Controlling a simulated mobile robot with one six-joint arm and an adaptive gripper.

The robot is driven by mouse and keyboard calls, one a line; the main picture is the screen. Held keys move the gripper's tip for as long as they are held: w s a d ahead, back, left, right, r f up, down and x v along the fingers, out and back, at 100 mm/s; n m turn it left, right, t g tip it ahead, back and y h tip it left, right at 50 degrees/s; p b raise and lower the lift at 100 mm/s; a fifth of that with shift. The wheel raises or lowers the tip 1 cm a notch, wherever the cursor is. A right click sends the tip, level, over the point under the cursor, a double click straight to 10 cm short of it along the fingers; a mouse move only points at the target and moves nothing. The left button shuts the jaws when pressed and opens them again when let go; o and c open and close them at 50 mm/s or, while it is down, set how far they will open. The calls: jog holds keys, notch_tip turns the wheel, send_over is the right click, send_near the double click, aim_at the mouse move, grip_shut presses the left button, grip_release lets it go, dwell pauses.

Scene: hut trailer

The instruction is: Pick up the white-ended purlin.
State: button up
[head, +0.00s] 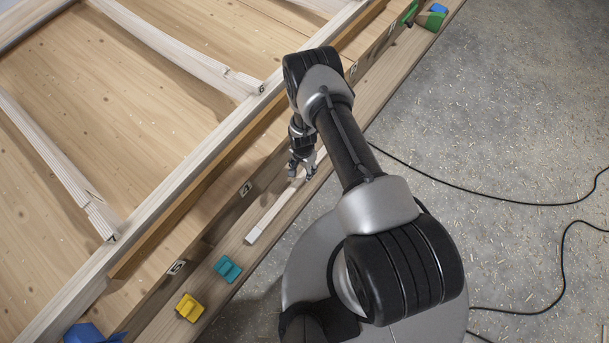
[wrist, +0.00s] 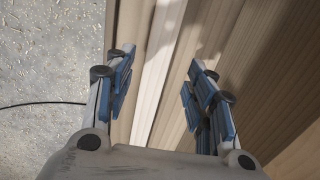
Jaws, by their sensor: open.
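A slim pale purlin with a whitish end (head: 263,222) lies along the wooden ledge in the head view, near the tag that looks like a 4. Its far part is hidden by my gripper. My gripper (head: 303,171) is over that far part, pointing down. In the wrist view my gripper (wrist: 162,60) is open, with blue-padded fingers on either side of a pale strip (wrist: 155,75), apparently the purlin. The strip runs lengthwise between the fingers, and neither finger is seen touching it.
A teal block (head: 228,268) and a yellow block (head: 189,307) sit on the ledge (head: 207,279) nearer the front. A raised wooden frame with numbered rafters (head: 60,160) stands left. Concrete floor (head: 500,120) with a black cable (head: 460,186) lies right.

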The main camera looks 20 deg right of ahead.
aim_at(305, 173)
jog(key=f, duration=0.1)
jog(key=f+b, duration=0.1)
jog(key=f, duration=0.3)
jog(key=shift+d, duration=0.3)
jog(key=shift+r, duration=0.1)
jog(key=shift+c, duration=0.5)
grip_shut()
